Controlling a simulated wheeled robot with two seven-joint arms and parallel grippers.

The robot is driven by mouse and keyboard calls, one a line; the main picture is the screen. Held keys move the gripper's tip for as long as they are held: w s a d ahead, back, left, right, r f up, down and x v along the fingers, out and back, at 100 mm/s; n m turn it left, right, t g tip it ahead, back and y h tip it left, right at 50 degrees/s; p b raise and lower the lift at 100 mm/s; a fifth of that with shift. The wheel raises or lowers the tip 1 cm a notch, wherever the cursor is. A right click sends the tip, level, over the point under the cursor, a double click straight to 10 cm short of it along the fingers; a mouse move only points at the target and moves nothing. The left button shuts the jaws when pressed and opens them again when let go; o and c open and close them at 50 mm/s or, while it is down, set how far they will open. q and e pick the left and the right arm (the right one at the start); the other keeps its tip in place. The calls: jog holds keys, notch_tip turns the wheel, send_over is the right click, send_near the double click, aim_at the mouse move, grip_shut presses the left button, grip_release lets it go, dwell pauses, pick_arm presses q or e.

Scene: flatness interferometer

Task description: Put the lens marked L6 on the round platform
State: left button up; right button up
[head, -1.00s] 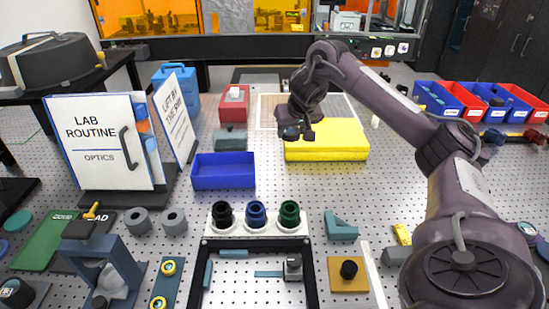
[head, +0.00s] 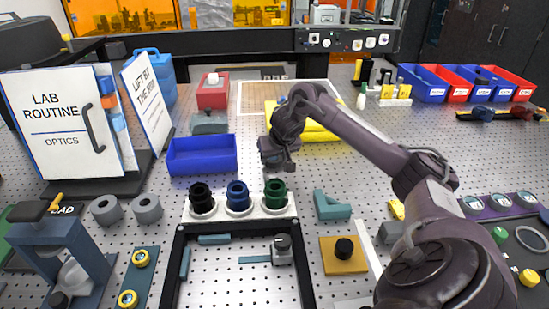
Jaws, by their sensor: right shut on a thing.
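My right gripper (head: 278,163) is above the bench, just behind the green-topped holder, pointing down. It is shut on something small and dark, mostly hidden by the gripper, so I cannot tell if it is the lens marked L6. Several discs with pale labels sit in a purple holder (head: 485,208) at the right; the labels are too small to read. I cannot pick out the round platform with certainty. My left gripper is not in view.
Black (head: 201,197), blue (head: 237,196) and green (head: 275,195) cylinders stand in a white rack close before the gripper. A blue tray (head: 202,155) is to its left, a yellow block (head: 318,134) behind it. A dark frame (head: 172,268) lies in front.

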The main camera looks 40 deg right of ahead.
jog(key=shift+f, duration=0.1)
jog(key=o, duration=1)
